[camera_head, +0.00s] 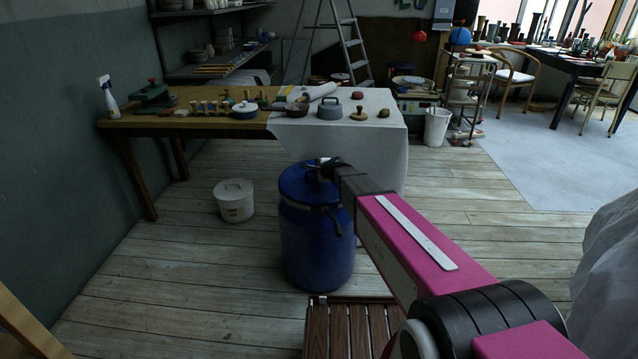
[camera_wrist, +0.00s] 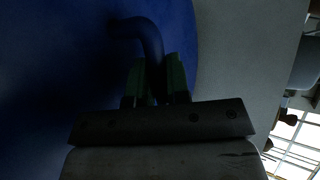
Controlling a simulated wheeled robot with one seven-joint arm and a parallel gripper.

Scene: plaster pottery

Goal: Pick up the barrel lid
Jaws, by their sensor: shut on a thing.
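A large blue barrel (camera_head: 315,245) stands upright on the wooden floor. Its blue lid (camera_head: 298,185) is on top of the barrel; I cannot tell whether a gap lies between them. My gripper (camera_head: 328,168) is at the right part of the lid top. In the wrist view, the lid (camera_wrist: 60,80) fills the left side, and its curved blue handle (camera_wrist: 147,35) runs down between the green fingers of my gripper (camera_wrist: 155,82). The fingers are shut on the handle. The part of the handle between the fingers is partly hidden.
A white lidded bucket (camera_head: 234,201) stands on the floor left of the barrel. A slatted wooden stool (camera_head: 350,330) is in front of it. Behind is a long table (camera_head: 190,124) with pots and tools, partly under a white cloth (camera_head: 385,150).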

